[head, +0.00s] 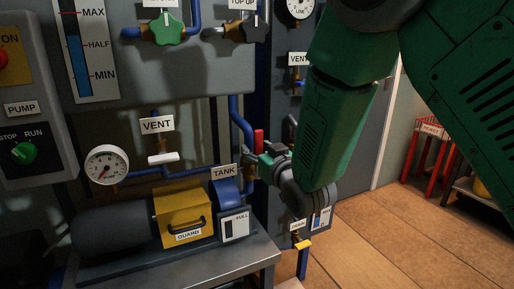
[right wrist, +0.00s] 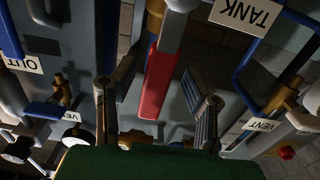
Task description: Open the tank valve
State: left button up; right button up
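The tank valve's red lever (head: 259,140) stands upright beside the TANK label (head: 224,171) in the head view. In the right wrist view the red lever (right wrist: 158,85) runs down the middle, with the upside-down TANK label (right wrist: 245,12) at upper right. My right gripper (head: 266,160) is at the valve and hides part of its body. In the right wrist view the gripper (right wrist: 156,98) is open, one finger on each side of the lever, with visible gaps. I cannot tell whether the lever is deep between the fingers. My left gripper is not in view.
Blue pipes, a gauge (head: 107,165) and the VENT valve with a white handle (head: 163,158) are left of the lever. A yellow guard (head: 185,212) covers machinery below. A drain valve with a yellow handle (head: 303,246) is below right.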

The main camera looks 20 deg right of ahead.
jog(key=shift+r, duration=0.2)
jog(key=s, duration=1.1)
jog(key=shift+s+d, duration=0.25)
jog(key=shift+s, duration=0.15)
jog(key=shift+f, duration=0.1)
